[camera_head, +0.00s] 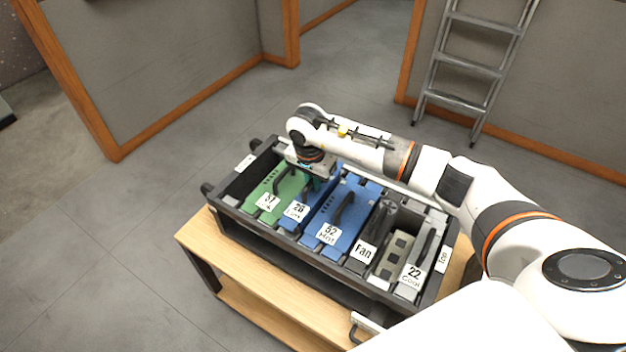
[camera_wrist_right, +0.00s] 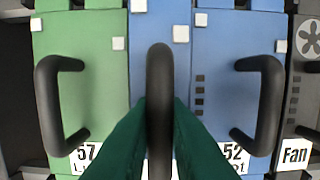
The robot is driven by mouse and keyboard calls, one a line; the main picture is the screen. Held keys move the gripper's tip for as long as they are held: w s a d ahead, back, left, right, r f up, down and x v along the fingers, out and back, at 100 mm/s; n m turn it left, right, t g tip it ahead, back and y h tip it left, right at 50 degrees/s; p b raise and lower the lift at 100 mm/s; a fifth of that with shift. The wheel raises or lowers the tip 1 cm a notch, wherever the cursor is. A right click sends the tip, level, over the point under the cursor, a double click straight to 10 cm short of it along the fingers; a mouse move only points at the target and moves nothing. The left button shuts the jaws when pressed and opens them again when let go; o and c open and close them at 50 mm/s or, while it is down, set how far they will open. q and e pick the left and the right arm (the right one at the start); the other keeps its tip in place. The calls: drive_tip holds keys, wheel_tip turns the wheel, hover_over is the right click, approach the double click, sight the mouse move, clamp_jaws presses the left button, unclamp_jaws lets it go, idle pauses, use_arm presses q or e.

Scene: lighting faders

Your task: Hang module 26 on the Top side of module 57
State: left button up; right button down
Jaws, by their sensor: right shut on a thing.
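Module 26 (camera_head: 294,212) is a blue block with a black handle. It sits in the rack between green module 57 (camera_head: 267,201) on its left and blue module 52 (camera_head: 331,230) on its right. My right gripper (camera_head: 313,183) comes down over module 26. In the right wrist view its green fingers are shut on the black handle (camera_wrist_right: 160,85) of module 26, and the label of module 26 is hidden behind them. Module 57 (camera_wrist_right: 85,50) lies directly left of it with its own handle free. My left gripper is not in view.
The dark rack (camera_head: 228,204) stands on a wooden table (camera_head: 245,266). Right of module 52 are a Fan module (camera_head: 366,251), a grey module with dark squares and module 22 (camera_head: 412,277). An empty slot shows left of module 57. A ladder (camera_head: 462,60) stands behind.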

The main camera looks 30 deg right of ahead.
drive_tip(key=shift+f+b, duration=1.15)
drive_tip(key=shift+f, duration=0.05)
drive_tip(key=c, duration=1.3)
unclamp_jaws()
drive_tip(key=shift+c, duration=0.2)
drive_tip(key=shift+s+f, duration=0.1)
drive_tip(key=r, duration=0.4)
drive_tip(key=r+b, duration=0.1)
drive_tip(key=r, duration=0.2)
drive_tip(key=a+r+b, duration=0.1)
drive_tip(key=r, duration=0.3)
drive_tip(key=shift+s+a+r, duration=0.1)
drive_tip(key=shift+s+r, duration=0.15)
drive_tip(key=shift+r, duration=0.65)
wheel_tip(320, 180, up, 6)
drive_tip(key=p, duration=0.4)
drive_tip(key=shift+r, duration=0.2)
